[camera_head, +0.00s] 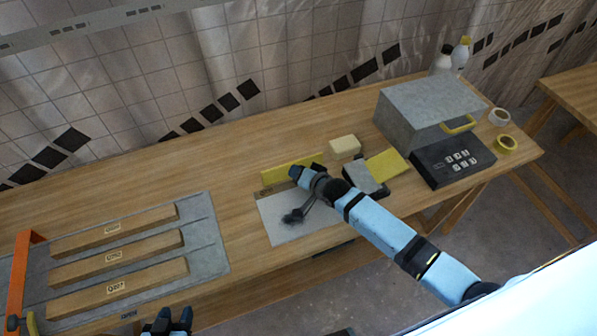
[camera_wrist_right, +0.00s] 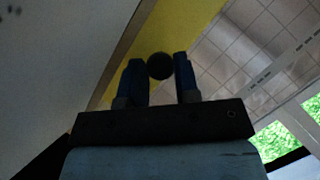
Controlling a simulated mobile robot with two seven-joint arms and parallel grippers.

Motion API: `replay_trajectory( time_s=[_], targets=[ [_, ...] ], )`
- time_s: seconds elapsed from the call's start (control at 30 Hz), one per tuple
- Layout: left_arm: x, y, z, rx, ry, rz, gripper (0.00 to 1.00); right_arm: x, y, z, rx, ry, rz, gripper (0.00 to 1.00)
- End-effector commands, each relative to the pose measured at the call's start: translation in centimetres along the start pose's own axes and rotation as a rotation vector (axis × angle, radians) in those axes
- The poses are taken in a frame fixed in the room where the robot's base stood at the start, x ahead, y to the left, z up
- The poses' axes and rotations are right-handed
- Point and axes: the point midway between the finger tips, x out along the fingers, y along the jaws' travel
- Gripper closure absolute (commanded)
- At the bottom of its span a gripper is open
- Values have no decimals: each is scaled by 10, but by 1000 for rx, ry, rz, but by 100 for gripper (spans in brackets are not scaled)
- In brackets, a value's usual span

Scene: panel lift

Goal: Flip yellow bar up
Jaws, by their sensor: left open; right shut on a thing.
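The yellow bar (camera_head: 280,174) lies along the back edge of a pale grey panel (camera_head: 280,230) on the bench, its yellow face towards me. In the right wrist view the yellow surface (camera_wrist_right: 195,22) fills the top, with a dark round knob (camera_wrist_right: 160,66) on it. My right gripper (camera_head: 296,172) is at the bar in the head view. In its wrist view the blue fingers (camera_wrist_right: 160,72) stand either side of the knob, shut on it. My arm hides part of the bar and panel. My left gripper (camera_head: 168,322) is open and empty at the bottom edge.

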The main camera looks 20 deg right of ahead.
Motion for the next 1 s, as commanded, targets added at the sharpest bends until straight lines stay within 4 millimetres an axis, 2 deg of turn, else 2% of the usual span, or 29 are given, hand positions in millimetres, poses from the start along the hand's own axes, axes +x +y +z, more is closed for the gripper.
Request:
replay_trajectory(
  time_s=[0.7, 0.73, 0.83, 1.0],
  targets=[
    [4, -2, 2, 3, 8, -1, 57, -2, 2, 2, -21, 57, -52, 94],
    [4, -2, 2, 4, 7, -1, 57, -2, 2, 2, -21, 57, -52, 68],
    [4, -2, 3, 4, 5, -2, 57, -2, 2, 2, -21, 56, -52, 45],
    [4, -2, 4, 4, 3, -2, 57, -2, 3, 3, -21, 55, -50, 45]
  ],
)
